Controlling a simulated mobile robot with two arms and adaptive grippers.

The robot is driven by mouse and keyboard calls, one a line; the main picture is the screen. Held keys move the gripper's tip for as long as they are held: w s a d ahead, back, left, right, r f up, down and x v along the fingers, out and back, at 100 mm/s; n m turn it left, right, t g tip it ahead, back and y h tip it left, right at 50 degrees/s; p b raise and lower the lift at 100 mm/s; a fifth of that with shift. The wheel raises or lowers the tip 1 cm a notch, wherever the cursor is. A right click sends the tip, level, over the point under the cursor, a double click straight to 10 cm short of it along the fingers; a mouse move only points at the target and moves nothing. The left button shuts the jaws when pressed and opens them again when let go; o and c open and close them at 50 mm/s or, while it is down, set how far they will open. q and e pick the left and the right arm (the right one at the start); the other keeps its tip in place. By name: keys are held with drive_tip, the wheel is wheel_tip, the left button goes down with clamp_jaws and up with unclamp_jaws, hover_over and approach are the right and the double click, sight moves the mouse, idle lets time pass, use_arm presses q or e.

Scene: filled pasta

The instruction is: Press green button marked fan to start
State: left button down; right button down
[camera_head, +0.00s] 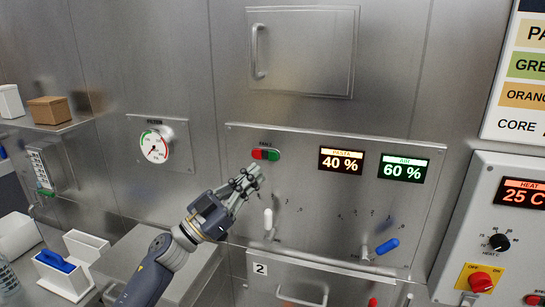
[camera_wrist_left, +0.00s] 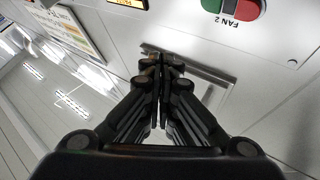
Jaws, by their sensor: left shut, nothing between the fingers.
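The red-and-green button pair sits on the steel control panel under a small label; its green half (camera_head: 272,155) is on the right and its red half (camera_head: 257,154) on the left. The left wrist view shows it turned over at the top edge, cut off, with the green half (camera_wrist_left: 212,5), the red half (camera_wrist_left: 246,9) and the label "FAN 2". My left gripper (camera_head: 254,171) is shut and empty, just below the buttons in the head view. In the left wrist view its closed fingertips (camera_wrist_left: 162,62) appear apart from the buttons. My right gripper is out of view.
Right of the buttons are a 40 % display (camera_head: 341,161) and a green 60 % display (camera_head: 403,168). Below are a white lever (camera_head: 268,219) and a blue-handled lever (camera_head: 387,246). A round gauge (camera_head: 155,146) is at left, and a closed hatch (camera_head: 305,50) is above.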

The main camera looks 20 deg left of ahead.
sight(274, 156)
use_arm(q)
drive_tip(key=shift+w, duration=0.1)
drive_tip(key=shift+w+d+b, duration=0.15)
drive_tip(key=shift+w+b, duration=2)
drive_tip(key=shift+w, duration=2.2)
drive_tip(key=shift+w, duration=0.4)
drive_tip(key=shift+w, duration=0.4)
drive_tip(key=shift+s+p, duration=0.7)
drive_tip(key=shift+s, duration=0.15)
